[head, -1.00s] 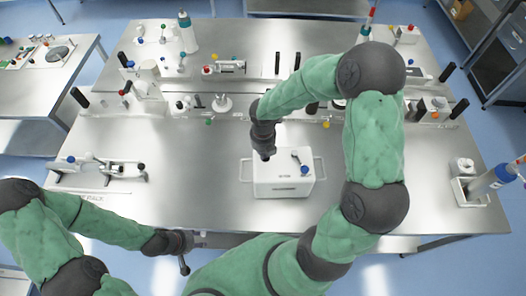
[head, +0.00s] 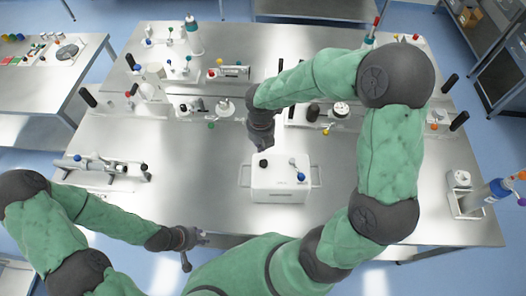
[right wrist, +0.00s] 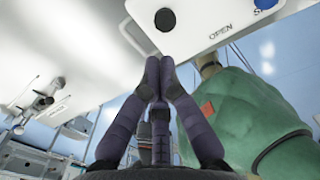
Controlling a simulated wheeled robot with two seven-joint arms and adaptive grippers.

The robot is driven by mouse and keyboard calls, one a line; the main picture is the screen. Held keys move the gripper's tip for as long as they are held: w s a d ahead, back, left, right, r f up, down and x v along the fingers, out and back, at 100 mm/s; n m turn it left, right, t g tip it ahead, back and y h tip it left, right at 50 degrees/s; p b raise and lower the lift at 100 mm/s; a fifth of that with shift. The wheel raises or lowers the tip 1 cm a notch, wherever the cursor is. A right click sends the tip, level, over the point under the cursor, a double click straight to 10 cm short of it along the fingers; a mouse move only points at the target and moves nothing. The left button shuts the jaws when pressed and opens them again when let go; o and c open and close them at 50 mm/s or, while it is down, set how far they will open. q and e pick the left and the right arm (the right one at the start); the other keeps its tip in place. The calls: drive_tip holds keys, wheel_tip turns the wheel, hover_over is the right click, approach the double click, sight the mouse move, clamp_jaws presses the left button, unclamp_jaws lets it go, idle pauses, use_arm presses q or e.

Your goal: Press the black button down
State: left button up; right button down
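A white box (head: 281,192) with side handles stands on the steel table in the head view. The black button (head: 263,163) is on the left of its top; a blue-topped lever (head: 300,176) is on the right. In the right wrist view, the black button (right wrist: 165,20) sits on the white panel (right wrist: 195,30) beside the word OPEN, just beyond my fingertips. My right gripper (head: 265,149) is above and slightly behind the button, apart from it. Its fingertips (right wrist: 160,62) meet with nothing between them. My left gripper (head: 205,238) is low by the table's front edge; its fingers are unclear.
A row of lab fittings and valves (head: 190,105) runs across the table behind the box. The table around the box is clear.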

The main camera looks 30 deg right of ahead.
wheel_tip(320, 180, up, 4)
drive_tip(key=shift+r, duration=0.2)
drive_tip(key=shift+d, duration=0.1)
idle(0.3)
drive_tip(key=shift+f, duration=0.1)
